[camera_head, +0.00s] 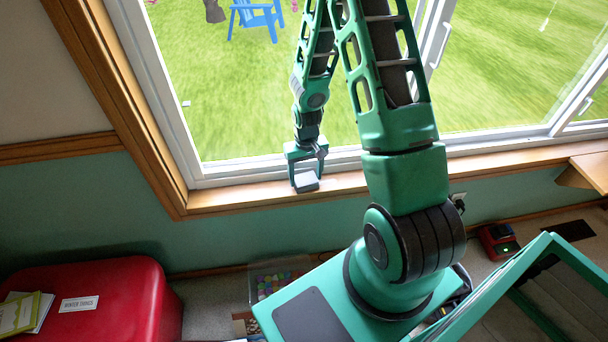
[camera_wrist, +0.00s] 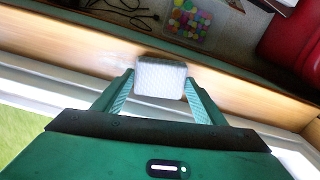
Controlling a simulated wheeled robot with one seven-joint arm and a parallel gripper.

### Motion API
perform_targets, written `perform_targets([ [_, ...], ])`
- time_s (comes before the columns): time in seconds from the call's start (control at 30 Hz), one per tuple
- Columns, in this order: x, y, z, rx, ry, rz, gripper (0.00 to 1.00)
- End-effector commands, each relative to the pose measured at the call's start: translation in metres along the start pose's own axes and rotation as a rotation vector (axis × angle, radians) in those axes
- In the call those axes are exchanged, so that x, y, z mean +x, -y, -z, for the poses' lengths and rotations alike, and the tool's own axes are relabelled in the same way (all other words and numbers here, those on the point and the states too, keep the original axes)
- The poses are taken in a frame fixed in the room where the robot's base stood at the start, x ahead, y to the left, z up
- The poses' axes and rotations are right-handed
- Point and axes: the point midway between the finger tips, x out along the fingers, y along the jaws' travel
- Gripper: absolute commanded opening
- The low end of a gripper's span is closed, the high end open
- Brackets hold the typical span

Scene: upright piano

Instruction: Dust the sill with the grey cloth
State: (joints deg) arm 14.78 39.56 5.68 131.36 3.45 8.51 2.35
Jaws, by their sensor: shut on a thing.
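The grey cloth (camera_wrist: 160,77) looks like a small block-shaped pad with a textured face in the wrist view. My gripper (camera_wrist: 158,88) is shut on it, one finger on each side. In the head view my gripper (camera_head: 306,172) is low over the wooden sill (camera_head: 256,194), left of the middle of the window, with the cloth (camera_head: 307,183) at its tip. The cloth is at the sill's surface; I cannot tell for certain whether it touches. The sill also shows in the wrist view (camera_wrist: 75,47). My forearm hides part of the sill to the right.
White window frame (camera_head: 240,176) borders the sill behind. A red chest (camera_head: 130,290) with books and a label stands at lower left. A clear bin of coloured balls (camera_head: 272,280) is on the floor. A wooden ledge (camera_head: 592,172) juts out at right. The visible sill looks clear.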

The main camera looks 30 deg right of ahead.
Motion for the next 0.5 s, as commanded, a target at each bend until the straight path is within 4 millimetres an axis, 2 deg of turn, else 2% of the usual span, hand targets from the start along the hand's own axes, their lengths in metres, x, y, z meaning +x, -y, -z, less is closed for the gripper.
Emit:
perform_targets([
  [0.27, 0.001, -0.003, 0.000, 0.001, 0.000, 0.000, 0.40],
  [0.5, 0.001, -0.020, -0.003, 0.003, 0.000, -0.001, 0.40],
])
